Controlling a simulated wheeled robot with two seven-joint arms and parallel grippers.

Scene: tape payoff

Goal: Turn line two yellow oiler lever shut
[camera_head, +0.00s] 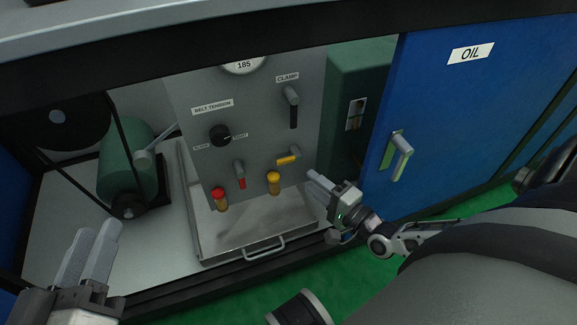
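The yellow oiler lever (287,159) is on the grey panel (255,115). It lies nearly level, its yellow grip pointing left and slightly down from a grey pivot. A yellow-capped oiler (274,183) stands below it. To the left, a red lever (241,178) hangs down near a red-capped oiler (220,199). My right gripper (312,181) is just right of and below the yellow lever, apart from it, its fingers together and empty. My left gripper (98,230) is at the lower left, far from the panel, its fingers close together and empty.
A metal tray (228,241) with a front handle sits under the oilers. A clamp lever (292,105) and a belt tension knob (220,134) are higher on the panel. A blue OIL door (470,110) stands right. A green motor (125,165) and belt are left.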

